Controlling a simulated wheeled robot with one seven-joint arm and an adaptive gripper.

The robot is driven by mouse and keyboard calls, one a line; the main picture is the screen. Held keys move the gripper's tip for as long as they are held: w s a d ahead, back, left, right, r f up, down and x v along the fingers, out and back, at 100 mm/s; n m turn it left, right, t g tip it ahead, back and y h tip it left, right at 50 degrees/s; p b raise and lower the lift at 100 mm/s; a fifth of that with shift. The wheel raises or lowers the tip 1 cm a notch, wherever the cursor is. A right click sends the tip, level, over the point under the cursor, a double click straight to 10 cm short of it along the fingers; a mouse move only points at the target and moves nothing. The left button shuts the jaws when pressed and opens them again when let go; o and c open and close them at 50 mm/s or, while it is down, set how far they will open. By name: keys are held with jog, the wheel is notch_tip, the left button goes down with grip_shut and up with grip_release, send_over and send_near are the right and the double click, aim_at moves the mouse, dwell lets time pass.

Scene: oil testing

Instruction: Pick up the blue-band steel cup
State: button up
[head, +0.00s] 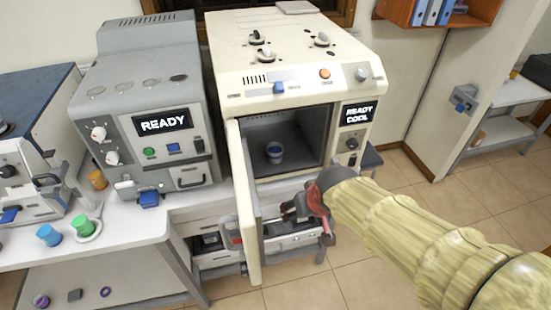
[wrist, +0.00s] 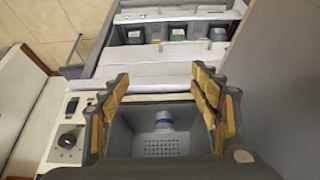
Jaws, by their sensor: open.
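The blue-band steel cup (head: 274,152) stands on the floor of the open chamber of the cream machine (head: 300,75). It also shows in the wrist view (wrist: 164,121), pale with a blue band, seen between my fingers. My gripper (wrist: 161,75) is open and empty, its two yellow-padded fingers spread left and right. In the head view my gripper (head: 290,211) is in front of the machine, below the chamber opening and right of the open door (head: 244,205). It is apart from the cup. The cup's lower part is hard to make out.
The open door stands forward at the chamber's left side. A grey machine reading READY (head: 150,110) stands to the left. A blue cup (head: 49,235), a green cup (head: 83,226) and an orange cup (head: 97,179) are on the white bench (head: 125,235). Floor at right is clear.

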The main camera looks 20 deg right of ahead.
jog(key=w+f+t+b, duration=0.2)
jog(key=w+f, duration=0.4)
jog(key=w, duration=0.1)
jog(key=t+b, duration=0.1)
jog(key=t, duration=0.4)
send_near(277, 155)
jog(key=f, duration=0.2)
jog(key=w+f, duration=0.1)
jog(key=f, duration=0.1)
jog(key=w+f, duration=0.1)
jog(key=f, duration=0.1)
jog(key=shift+d+f, duration=0.15)
jog(key=shift+f, duration=0.15)
jog(key=shift+t, duration=0.9)
jog(key=w+r, duration=0.2)
jog(key=r, duration=0.1)
jog(key=shift+w+r, duration=0.25)
jog(key=shift+r, duration=0.05)
jog(key=shift+w, duration=0.25)
jog(key=b+x, duration=0.2)
jog(key=x, duration=0.4)
jog(key=shift+a+f+b, duration=0.15)
jog(key=shift+a+b, duration=0.05)
jog(key=shift+b, duration=0.15)
jog(key=shift+w, duration=0.6)
jog(key=shift+c, duration=1.4)
